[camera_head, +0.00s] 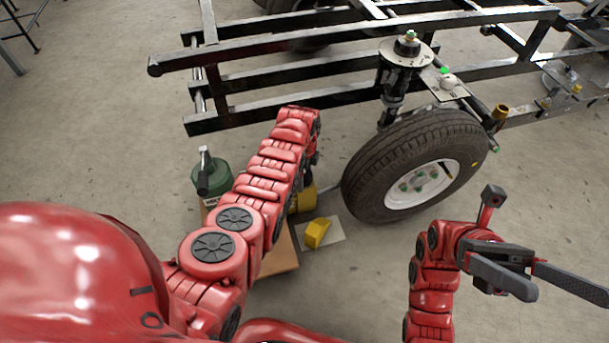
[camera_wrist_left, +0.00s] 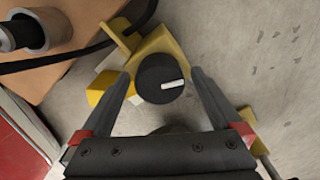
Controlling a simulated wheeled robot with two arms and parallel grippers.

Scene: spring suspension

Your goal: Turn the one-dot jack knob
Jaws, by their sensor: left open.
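A round black knob (camera_wrist_left: 152,82) with one white bar on its face sits on a yellow jack (camera_wrist_left: 160,45) in the left wrist view. My left gripper (camera_wrist_left: 161,75) is open, with one finger on each side of the knob. I cannot tell whether the fingers touch it, and no dot mark is readable. In the head view, the yellow jack (camera_head: 304,199) is partly hidden behind my left arm, left of the wheel. My left gripper (camera_head: 312,160) is mostly hidden there too. My right gripper (camera_head: 567,297) is open and empty at the lower right.
A tyred wheel (camera_head: 366,180) and black chassis frame (camera_head: 260,95) stand ahead. A yellow block (camera_head: 316,233) lies on a pale sheet beside a brown board (camera_head: 281,262). A green canister (camera_head: 212,178) stands left of my arm. Bare floor lies right of the wheel.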

